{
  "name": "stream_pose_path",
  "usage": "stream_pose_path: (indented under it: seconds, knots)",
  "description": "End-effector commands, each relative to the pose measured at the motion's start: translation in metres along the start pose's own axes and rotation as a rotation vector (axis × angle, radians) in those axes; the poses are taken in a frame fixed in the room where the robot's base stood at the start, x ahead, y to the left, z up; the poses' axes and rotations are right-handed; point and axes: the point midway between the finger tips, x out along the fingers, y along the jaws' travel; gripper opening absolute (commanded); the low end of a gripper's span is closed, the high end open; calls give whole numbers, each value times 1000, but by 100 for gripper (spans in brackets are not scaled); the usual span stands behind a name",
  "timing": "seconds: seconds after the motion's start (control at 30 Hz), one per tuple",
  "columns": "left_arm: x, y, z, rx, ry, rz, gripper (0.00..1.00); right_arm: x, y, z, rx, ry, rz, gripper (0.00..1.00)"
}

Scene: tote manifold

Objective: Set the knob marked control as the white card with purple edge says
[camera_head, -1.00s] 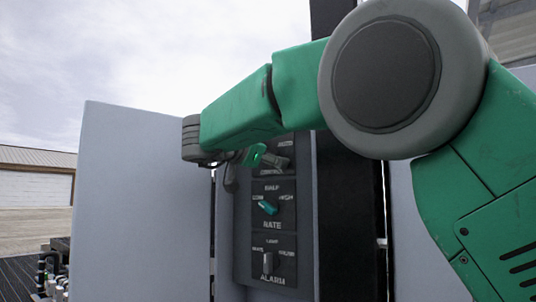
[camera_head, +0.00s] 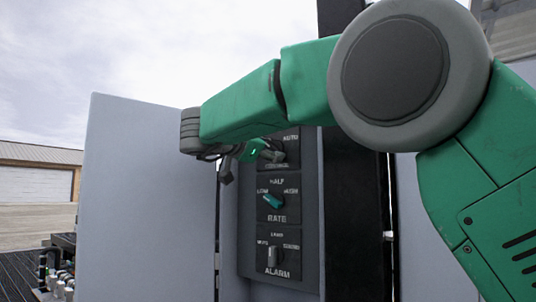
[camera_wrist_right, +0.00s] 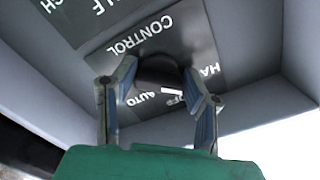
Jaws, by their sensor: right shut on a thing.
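The control knob (camera_wrist_right: 158,72) is dark and round in the wrist view, on a black plate lettered CONTROL, HAND, OFF and AUTO. My right gripper (camera_wrist_right: 162,72) has its two fingers on either side of this knob and is shut on it. A white mark shows on the knob's edge near the OFF lettering; I cannot tell the exact setting. In the head view my right gripper (camera_head: 262,152) is at the top plate of the panel and hides most of that knob. The white card with purple edge is not visible. My left gripper is not in view.
Below on the panel are the rate knob (camera_head: 272,201), teal, and the alarm knob (camera_head: 272,256), grey. A pale open door or side wall (camera_head: 150,200) stands left of the panel. A dark post (camera_head: 355,220) is to its right.

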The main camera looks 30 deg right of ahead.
Motion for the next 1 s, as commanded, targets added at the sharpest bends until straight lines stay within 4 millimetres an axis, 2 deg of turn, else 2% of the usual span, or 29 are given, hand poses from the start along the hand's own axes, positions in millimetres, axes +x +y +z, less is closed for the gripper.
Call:
stream_pose_path:
  seconds: [0.03, 1.0]
  knots:
    - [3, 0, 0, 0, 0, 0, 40, 0, -2, -5, 47, 6, -8, 11]
    - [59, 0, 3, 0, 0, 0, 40, 0, 2, -5, 965, 6, -4, 11]
